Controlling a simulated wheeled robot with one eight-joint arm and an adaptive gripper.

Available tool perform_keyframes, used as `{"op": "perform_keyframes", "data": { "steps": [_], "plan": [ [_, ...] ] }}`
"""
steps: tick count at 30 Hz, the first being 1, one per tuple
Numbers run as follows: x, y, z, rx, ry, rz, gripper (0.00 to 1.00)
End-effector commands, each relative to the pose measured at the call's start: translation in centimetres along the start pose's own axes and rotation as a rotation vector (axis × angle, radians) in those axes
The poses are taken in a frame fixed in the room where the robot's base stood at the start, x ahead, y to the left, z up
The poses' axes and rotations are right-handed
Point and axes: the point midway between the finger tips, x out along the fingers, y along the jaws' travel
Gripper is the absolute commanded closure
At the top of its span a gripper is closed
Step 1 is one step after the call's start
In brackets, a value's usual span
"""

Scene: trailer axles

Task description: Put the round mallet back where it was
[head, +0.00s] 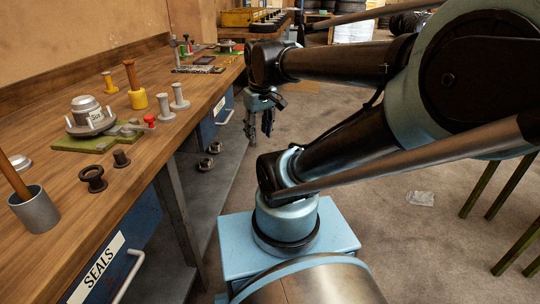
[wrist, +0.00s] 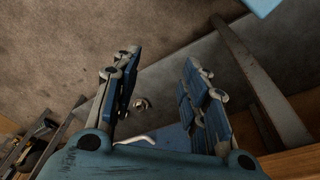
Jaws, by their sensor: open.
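A yellow round head with an upright brown handle (head: 137,96), which looks like the round mallet, stands on the wooden bench in the head view. A second wooden handle (head: 12,180) leans in a grey metal cup (head: 36,210) at the left edge; what is at its lower end is hidden. My gripper (head: 259,134) hangs fingers down beyond the bench's right edge, apart from both. In the wrist view my gripper (wrist: 156,78) has its fingers spread, with nothing between them. I cannot make out the mallet there.
A labelled round part sits on a green plate (head: 85,143) on the bench (head: 60,95). Grey pegs (head: 166,107), a red knob (head: 149,120) and dark bushings (head: 93,179) stand around it. Rings (head: 205,163) lie on the low shelf. Blue drawers (head: 130,245) are under the bench.

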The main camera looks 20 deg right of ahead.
Motion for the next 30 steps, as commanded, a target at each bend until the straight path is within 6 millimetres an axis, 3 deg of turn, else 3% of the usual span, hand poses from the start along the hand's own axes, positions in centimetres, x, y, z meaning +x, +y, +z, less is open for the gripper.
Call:
{"op": "perform_keyframes", "data": {
  "steps": [3, 9, 30],
  "plan": [
    [3.0, 0.4, 3.2, 0.157, 0.012, 0.012, 0.6],
    [5.8, 0.8, 6.0, 0.309, 0.023, 0.023, 0.6],
    [6.2, 0.8, 6.4, 0.332, 0.025, 0.024, 0.6]
  ]
}}
